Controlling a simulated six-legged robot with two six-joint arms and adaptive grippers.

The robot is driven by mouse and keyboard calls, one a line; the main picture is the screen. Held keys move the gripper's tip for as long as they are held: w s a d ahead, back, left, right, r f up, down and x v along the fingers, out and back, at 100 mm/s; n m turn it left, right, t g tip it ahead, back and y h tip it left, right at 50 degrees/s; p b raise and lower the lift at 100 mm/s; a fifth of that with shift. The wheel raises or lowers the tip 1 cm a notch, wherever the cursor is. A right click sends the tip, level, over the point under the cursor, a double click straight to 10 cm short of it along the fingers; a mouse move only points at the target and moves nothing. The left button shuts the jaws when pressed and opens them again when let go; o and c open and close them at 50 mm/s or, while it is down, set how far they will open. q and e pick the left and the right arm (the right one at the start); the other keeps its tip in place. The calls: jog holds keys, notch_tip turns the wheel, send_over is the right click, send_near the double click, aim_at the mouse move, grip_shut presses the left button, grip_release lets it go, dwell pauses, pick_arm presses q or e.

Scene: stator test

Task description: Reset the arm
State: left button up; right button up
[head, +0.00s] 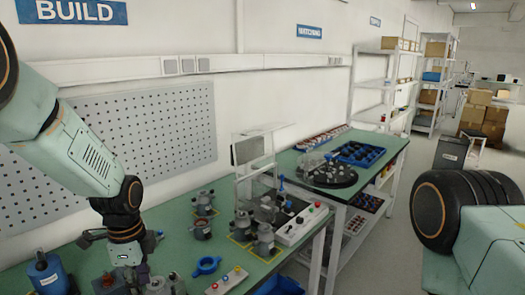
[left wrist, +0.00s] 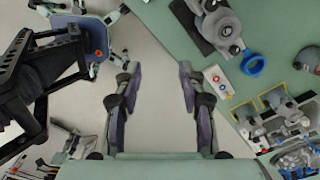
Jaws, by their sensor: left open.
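My left arm comes in from the left in the head view and hangs down over the front of the green workbench (head: 180,232). My left gripper (left wrist: 157,82) is open in the left wrist view, with its two fingers well apart and nothing between them. Below the fingers is pale floor, with the bench edge just to their right. In the head view the fingertips are partly hidden by the lower frame edge and bench items. My right arm shows only as a thick upper part at the right edge; its gripper is out of view.
Grey motor-like parts (head: 202,229) stand on the bench, with a blue ring (head: 207,265) and a button box (head: 227,280). A blue cylinder (head: 45,274) stands at the left. A test station with a control panel (head: 303,222) is at the bench's right end. Beyond are a second table (head: 385,150) and shelves.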

pick_arm(q)
jog(key=w+f+n+t, duration=0.3)
jog(key=f+n, duration=0.1)
jog(key=n, duration=0.3)
jog(key=s+d+f+n+t+b, duration=0.1)
jog(key=s+d+f+n+b, duration=0.2)
jog(key=s+f+n+b, duration=0.55)
jog(key=s+f+n+g+b, duration=0.1)
jog(key=s+f+g+b, duration=0.3)
jog(key=s+f, duration=2.1)
jog(key=s+b, duration=0.1)
jog(key=b, duration=0.4)
jog(key=shift+s+f, duration=0.15)
jog(key=shift+s, duration=0.05)
